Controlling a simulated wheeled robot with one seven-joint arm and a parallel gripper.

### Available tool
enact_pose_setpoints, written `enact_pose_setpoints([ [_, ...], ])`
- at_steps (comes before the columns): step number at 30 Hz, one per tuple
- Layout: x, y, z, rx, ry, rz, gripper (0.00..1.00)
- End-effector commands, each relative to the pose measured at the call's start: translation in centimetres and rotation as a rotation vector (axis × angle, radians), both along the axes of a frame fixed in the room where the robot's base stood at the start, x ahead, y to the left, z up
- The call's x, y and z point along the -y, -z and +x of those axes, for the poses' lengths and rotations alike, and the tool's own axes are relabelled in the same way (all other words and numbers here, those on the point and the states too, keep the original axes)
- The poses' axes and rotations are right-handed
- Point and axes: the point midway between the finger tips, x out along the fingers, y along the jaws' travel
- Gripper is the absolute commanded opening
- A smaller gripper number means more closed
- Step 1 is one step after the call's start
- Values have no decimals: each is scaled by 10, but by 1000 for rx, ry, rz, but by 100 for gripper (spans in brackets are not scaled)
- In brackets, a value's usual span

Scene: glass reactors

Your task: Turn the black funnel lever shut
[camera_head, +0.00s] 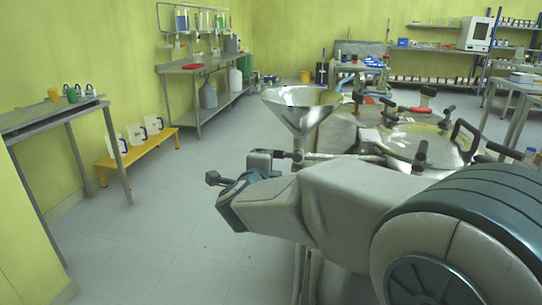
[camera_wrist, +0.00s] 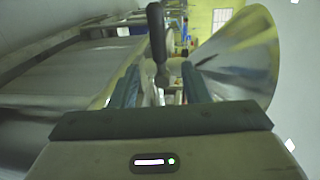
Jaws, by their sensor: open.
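The black funnel lever (camera_wrist: 157,38) shows in the wrist view, ahead of and between my gripper's two fingers. Its handle points toward the top of the picture. My gripper (camera_wrist: 160,84) is open, with a finger on each side of the lever and visible gaps. The steel funnel (camera_wrist: 238,55) is just right of the fingers in the wrist view. In the head view the funnel (camera_head: 302,108) stands upright, and my gripper (camera_head: 262,165) is low at its left. There my own arm hides the funnel's lower part, and I cannot clearly make out the lever.
Steel reactor lids (camera_head: 415,143) with several black handles lie right of the funnel, close behind my arm. A yellow bench (camera_head: 140,150) and a grey table (camera_head: 45,118) stand at the left. The floor (camera_head: 170,235) between them and my gripper is clear.

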Motion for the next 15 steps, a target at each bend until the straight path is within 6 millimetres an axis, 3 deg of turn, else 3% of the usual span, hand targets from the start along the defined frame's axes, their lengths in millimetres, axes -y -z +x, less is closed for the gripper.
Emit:
enact_pose_setpoints([
  [6, -7, -5, -25, 1, -1, 1, 42],
  [15, -8, -4, -30, 0, 0, 0, 42],
])
